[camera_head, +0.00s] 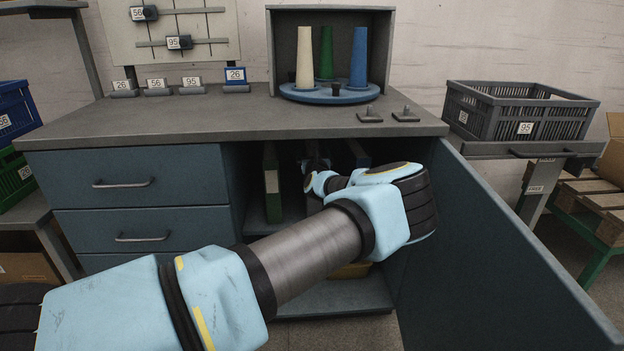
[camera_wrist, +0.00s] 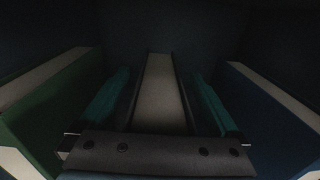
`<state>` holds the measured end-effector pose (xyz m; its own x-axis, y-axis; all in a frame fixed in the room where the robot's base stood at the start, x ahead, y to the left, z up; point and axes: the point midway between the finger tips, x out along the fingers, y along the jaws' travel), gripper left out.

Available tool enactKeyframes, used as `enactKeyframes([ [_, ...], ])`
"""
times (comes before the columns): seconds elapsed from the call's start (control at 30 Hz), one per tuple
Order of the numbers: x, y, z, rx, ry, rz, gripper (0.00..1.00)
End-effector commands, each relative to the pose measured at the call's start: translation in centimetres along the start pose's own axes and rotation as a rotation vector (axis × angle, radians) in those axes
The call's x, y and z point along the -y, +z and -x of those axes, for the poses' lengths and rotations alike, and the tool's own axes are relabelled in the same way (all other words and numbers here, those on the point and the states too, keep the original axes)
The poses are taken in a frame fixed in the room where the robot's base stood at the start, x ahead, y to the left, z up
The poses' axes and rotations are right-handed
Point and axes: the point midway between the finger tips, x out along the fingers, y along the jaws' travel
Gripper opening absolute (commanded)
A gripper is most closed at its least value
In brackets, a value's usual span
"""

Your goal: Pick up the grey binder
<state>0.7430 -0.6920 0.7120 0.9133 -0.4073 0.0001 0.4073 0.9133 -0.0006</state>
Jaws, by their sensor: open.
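The grey binder (camera_wrist: 160,85) stands upright in the open cabinet, its pale page edges running away from the wrist camera between dark covers. My gripper (camera_wrist: 159,103) is open, with one teal finger on each side of the binder. I cannot tell whether either finger touches it. In the head view my arm reaches into the cabinet, and my gripper (camera_head: 316,165) is small and dark there. The grey binder cannot be made out in that view.
A green binder (camera_wrist: 45,105) stands to the left and a blue binder (camera_wrist: 270,115) to the right, close to the fingers. The cabinet door (camera_head: 490,260) hangs open on the right. Drawers (camera_head: 140,205) are on the left, and the worktop (camera_head: 200,118) is above.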

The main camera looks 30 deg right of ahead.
Motion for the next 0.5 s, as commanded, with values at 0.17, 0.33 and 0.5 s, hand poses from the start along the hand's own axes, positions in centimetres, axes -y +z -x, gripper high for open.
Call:
enactKeyframes([
  [0.17, 0.0, -0.01, 0.03, 0.0, 0.0, 0.0, 0.84],
  [0.33, 0.0, -0.01, 0.04, 0.0, 0.0, 0.0, 0.65],
  [0.5, 0.0, 0.0, 0.04, 0.0, 0.0, 0.0, 0.46],
])
